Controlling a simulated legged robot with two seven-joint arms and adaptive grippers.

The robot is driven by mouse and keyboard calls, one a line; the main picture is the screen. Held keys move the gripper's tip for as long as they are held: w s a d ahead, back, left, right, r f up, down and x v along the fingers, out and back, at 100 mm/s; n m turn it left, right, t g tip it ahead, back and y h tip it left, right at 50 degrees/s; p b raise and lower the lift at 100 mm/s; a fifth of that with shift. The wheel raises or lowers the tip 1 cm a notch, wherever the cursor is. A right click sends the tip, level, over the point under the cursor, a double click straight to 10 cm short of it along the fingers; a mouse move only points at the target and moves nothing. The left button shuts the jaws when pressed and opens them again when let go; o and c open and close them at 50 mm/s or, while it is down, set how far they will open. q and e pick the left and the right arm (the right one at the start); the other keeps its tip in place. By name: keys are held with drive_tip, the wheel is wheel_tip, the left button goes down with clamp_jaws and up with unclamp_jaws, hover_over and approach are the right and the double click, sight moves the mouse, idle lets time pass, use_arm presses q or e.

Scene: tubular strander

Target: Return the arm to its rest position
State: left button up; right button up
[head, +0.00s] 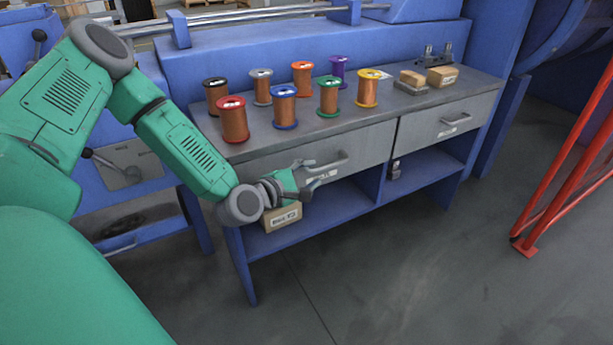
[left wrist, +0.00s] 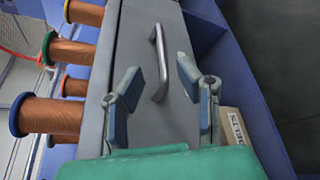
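My left arm, green with grey joints, reaches in from the left in the head view. Its gripper (head: 309,176) is in front of the left drawer (head: 372,146) of the workbench. In the left wrist view the fingers of the left gripper (left wrist: 157,80) are spread apart with nothing held. The metal drawer handle (left wrist: 161,62) shows beyond and between them; contact cannot be made out. The drawer looks shut. My right gripper is in neither view.
Several wire spools, including a red one (head: 234,120) and a yellow one (head: 368,88), stand on the bench top (head: 425,99). A cardboard box (head: 283,217) sits on the lower shelf. A red rail frame (head: 570,185) stands at right. Open floor lies in front.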

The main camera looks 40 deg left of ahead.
use_arm(q)
drive_tip(key=shift+s+a+r, duration=0.1)
drive_tip(key=shift+s+a, duration=0.2)
drive_tip(key=shift+s, duration=0.55)
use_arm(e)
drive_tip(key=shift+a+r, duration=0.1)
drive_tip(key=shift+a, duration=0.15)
use_arm(q)
drive_tip(key=shift+d, duration=0.2)
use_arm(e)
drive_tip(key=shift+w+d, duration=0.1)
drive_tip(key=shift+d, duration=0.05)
